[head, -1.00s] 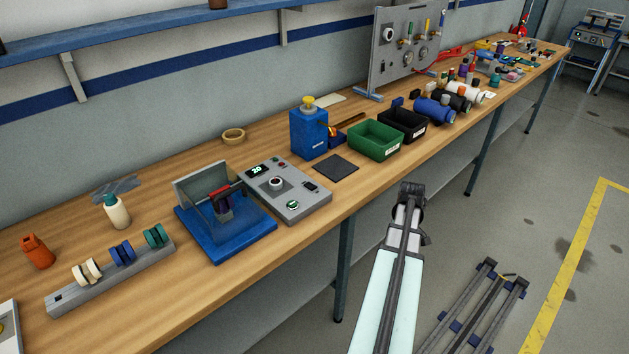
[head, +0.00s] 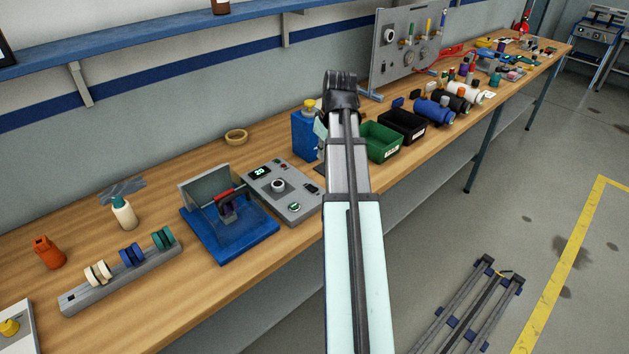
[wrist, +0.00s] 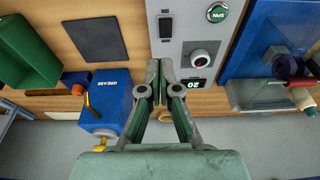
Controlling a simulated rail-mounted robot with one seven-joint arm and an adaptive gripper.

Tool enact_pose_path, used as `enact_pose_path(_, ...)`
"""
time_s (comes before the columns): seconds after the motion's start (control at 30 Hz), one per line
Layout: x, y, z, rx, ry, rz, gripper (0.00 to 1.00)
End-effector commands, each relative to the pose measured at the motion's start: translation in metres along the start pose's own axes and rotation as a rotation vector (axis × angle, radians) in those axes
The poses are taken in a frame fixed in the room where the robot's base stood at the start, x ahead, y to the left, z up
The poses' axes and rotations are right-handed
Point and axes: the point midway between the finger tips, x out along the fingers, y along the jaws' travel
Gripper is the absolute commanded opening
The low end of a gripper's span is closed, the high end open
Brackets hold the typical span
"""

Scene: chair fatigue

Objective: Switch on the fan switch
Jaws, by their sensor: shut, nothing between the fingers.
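A grey control box (head: 272,197) stands on the bench with a lit display reading 20, a round knob (head: 278,185), a black rocker switch (head: 311,188) and a round green button (head: 294,208). In the wrist view the box (wrist: 177,50) runs up from my gripper (wrist: 166,66), with the rocker (wrist: 165,27), the knob (wrist: 200,59) and the green button (wrist: 217,13). The button's lettering is upside down and hard to read. My gripper is shut and empty, its fingertips over the display end of the box. The fingers cover part of that end. In the head view my arm hides the gripper.
A blue grease box (wrist: 105,103) stands close left of my fingers in the wrist view. A blue-based fixture with a clear guard (head: 229,232) stands on the box's other side. A dark mat (wrist: 94,39) and green bin (wrist: 22,50) are nearby.

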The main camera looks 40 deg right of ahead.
Motion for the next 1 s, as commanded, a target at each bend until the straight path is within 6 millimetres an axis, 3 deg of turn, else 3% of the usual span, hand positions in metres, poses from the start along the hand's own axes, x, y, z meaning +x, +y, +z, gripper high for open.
enact_pose_path(0.17, -0.011, -0.011, -0.008, -0.011, 0.01, -0.004, 0.0)
enact_pose_path(0.57, -0.009, -0.011, -0.008, -0.011, 0.01, -0.005, 0.0)
enact_pose_path(0.77, 0.004, -0.011, -0.008, -0.012, 0.009, -0.006, 0.0)
enact_pose_path(1.0, 0.037, -0.012, -0.008, -0.012, 0.008, -0.007, 0.0)
